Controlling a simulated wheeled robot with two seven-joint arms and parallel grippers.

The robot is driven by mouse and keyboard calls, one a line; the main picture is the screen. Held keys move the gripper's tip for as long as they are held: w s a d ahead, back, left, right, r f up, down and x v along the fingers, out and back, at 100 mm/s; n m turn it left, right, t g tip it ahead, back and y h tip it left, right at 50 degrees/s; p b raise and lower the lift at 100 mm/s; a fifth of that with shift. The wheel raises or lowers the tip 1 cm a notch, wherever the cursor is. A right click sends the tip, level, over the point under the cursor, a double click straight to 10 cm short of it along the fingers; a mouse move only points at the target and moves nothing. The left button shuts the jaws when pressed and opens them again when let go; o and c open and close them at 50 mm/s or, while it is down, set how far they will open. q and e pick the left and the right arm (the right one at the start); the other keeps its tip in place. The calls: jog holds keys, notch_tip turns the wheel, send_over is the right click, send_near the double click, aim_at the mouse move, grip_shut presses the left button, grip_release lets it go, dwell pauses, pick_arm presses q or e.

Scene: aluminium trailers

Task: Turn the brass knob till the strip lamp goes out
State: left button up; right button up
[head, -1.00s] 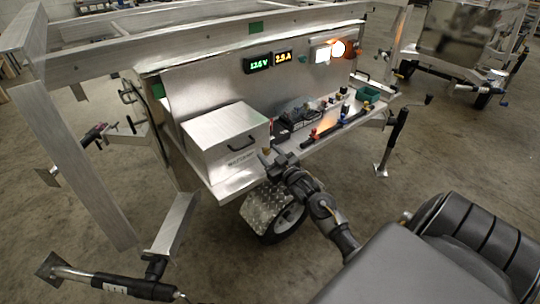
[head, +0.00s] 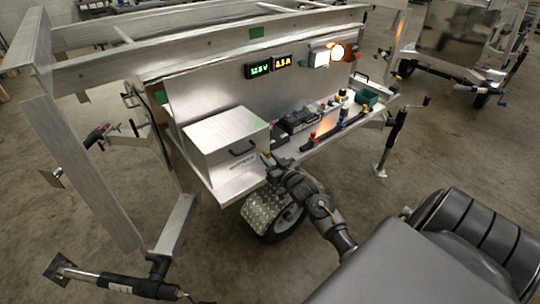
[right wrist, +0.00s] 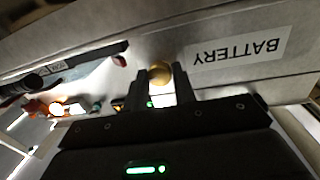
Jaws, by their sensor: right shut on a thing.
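The brass knob (right wrist: 160,73) shows in the right wrist view as a small round gold thing on the battery box's (right wrist: 228,62) front, near the BATTERY label. My right gripper (right wrist: 162,88) is shut on the knob, one finger on each side. In the head view my right gripper (head: 267,160) is at the box's lower right corner, and the fingers mostly hide the knob. A bright white lamp panel (head: 321,58), which looks like the strip lamp, is lit at the upper right of the metal back panel. My left gripper is not in view.
Two lit displays, green (head: 258,69) and amber (head: 282,63), sit left of the lamp. Parts and a green bin (head: 366,95) lie on the shelf right of the box. A trailer leg (head: 390,145) stands to the right.

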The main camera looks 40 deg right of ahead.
jog(key=shift+d, duration=0.1)
jog(key=o, duration=1)
jog(key=s, duration=0.7)
jog(key=s+a, duration=0.1)
jog(key=s, duration=0.2)
jog(key=shift+s+a+r, duration=0.1)
jog(key=shift+s+r, duration=0.05)
jog(key=shift+s, duration=0.25)
jog(key=shift+r, duration=0.1)
